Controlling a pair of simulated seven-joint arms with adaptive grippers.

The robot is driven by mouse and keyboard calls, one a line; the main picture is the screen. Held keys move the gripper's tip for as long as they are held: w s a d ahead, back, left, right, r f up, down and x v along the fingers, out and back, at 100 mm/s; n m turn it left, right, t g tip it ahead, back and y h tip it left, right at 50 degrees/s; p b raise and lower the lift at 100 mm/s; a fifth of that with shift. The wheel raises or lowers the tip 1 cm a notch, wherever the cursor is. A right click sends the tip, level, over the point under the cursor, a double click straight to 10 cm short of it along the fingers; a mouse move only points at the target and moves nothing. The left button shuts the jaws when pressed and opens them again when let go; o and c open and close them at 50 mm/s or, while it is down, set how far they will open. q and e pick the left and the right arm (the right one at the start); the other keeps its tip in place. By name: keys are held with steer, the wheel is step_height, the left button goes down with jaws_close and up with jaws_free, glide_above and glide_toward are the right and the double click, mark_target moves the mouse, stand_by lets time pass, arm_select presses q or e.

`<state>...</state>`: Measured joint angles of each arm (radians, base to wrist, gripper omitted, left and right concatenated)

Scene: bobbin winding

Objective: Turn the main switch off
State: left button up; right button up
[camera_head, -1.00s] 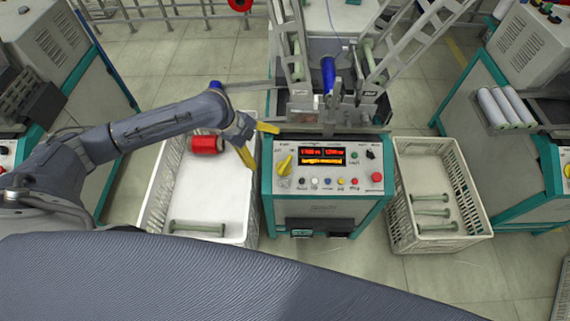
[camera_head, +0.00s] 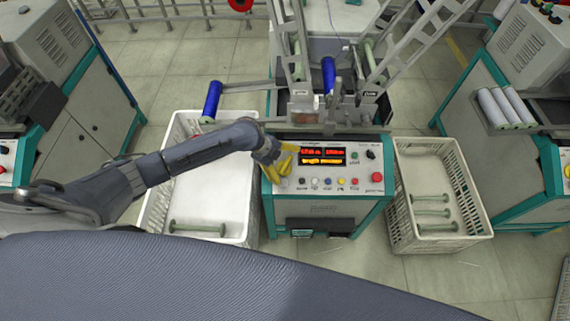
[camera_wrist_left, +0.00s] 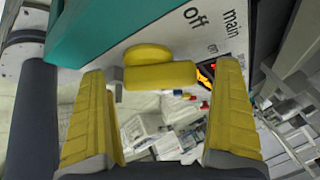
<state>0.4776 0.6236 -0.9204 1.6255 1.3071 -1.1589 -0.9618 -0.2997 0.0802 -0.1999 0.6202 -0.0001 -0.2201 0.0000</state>
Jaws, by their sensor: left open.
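The main switch is a yellow knob with a raised bar; it shows in the left wrist view (camera_wrist_left: 160,75) on the white panel face, near the printed words "main", "off" and "on". I cannot tell which mark its bar points to. My left gripper (camera_head: 279,160) is open at the upper left of the control panel (camera_head: 325,181), with its yellow fingers at the switch. In the left wrist view its fingers (camera_wrist_left: 160,95) stand one on each side of the knob, with gaps visible. In the head view the gripper largely covers the switch. My right gripper is not in view.
The panel has a lit display (camera_head: 322,156), several small buttons and a red button (camera_head: 377,177). A white crate (camera_head: 152,215) stands left, under my arm, and another (camera_head: 478,222) right. A blue spool (camera_head: 212,98) is above the left crate. Metal frames rise behind the panel.

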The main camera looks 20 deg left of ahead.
arm_select(q)
steer(key=shift+f, duration=0.1)
steer(key=c, duration=1.2)
